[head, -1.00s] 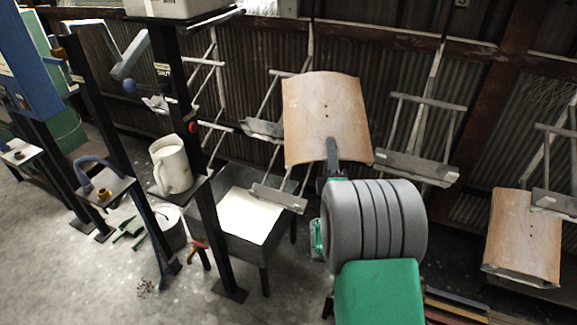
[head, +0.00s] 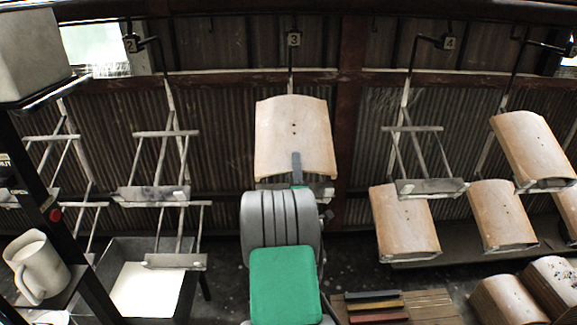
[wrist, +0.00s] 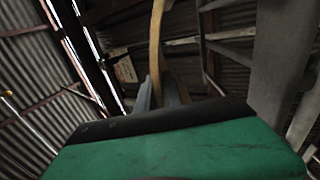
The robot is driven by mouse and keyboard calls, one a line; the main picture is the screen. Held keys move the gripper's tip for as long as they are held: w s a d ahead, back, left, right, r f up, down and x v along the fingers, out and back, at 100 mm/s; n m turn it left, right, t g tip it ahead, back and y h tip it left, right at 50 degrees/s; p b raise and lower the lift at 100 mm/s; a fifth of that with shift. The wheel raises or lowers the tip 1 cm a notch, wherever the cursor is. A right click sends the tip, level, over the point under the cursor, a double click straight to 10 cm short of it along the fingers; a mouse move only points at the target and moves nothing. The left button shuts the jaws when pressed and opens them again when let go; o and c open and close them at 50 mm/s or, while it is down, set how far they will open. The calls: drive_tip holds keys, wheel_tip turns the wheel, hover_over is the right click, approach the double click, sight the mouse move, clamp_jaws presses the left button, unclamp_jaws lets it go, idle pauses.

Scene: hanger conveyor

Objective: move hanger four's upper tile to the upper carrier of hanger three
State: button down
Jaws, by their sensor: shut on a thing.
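My gripper (head: 297,168) is shut on the lower edge of a tan curved tile (head: 294,135) and holds it upright. In the head view the tile is in front of hanger three, below its number plate (head: 293,39). It hides most of hanger three's upper carrier; a grey piece of the carrier (head: 323,189) shows at the tile's lower right. Contact between them cannot be told. In the wrist view the tile (wrist: 156,45) is edge-on beyond the fingers (wrist: 160,97). Hanger four's upper carrier (head: 430,188) is empty; a tile (head: 404,222) hangs below it.
Hanger two's carriers (head: 152,195) at left are empty. Tiles stand at right on another hanger (head: 535,148) and lower down (head: 501,215). A black post with a white jug (head: 36,266) is at far left. More tiles (head: 507,301) lie at lower right.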

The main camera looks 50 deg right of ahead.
drive_tip(key=shift+w+d+f+b, duration=0.25)
drive_tip(key=shift+f+b, duration=0.1)
drive_tip(key=shift+f, duration=0.2)
drive_tip(key=shift+w+d+f+b, duration=0.2)
drive_tip(key=shift+f+b, duration=0.1)
drive_tip(key=shift+f, duration=0.2)
drive_tip(key=shift+w+d+f+b, duration=0.25)
drive_tip(key=shift+f+b, duration=0.1)
drive_tip(key=shift+f, duration=0.2)
drive_tip(key=shift+d+f+b, duration=0.1)
drive_tip(key=shift+f+b, duration=0.7)
drive_tip(key=shift+f, duration=0.1)
drive_tip(key=c, duration=1.5)
unclamp_jaws()
drive_tip(key=shift+f, duration=0.1)
drive_tip(key=shift+o, duration=0.5)
drive_tip(key=shift+s+f, duration=0.1)
drive_tip(key=shift+f, duration=0.35)
drive_tip(key=shift+s+a+f+b, duration=0.25)
drive_tip(key=shift+a+b, duration=0.1)
drive_tip(key=shift+b, duration=0.2)
drive_tip(key=b+v, duration=0.4)
drive_tip(key=v, duration=0.2)
drive_tip(key=shift+s+a+r+b, duration=0.2)
drive_tip(key=shift+s+a+b, duration=0.05)
drive_tip(key=shift+a+b, duration=0.05)
drive_tip(key=shift+w, duration=0.1)
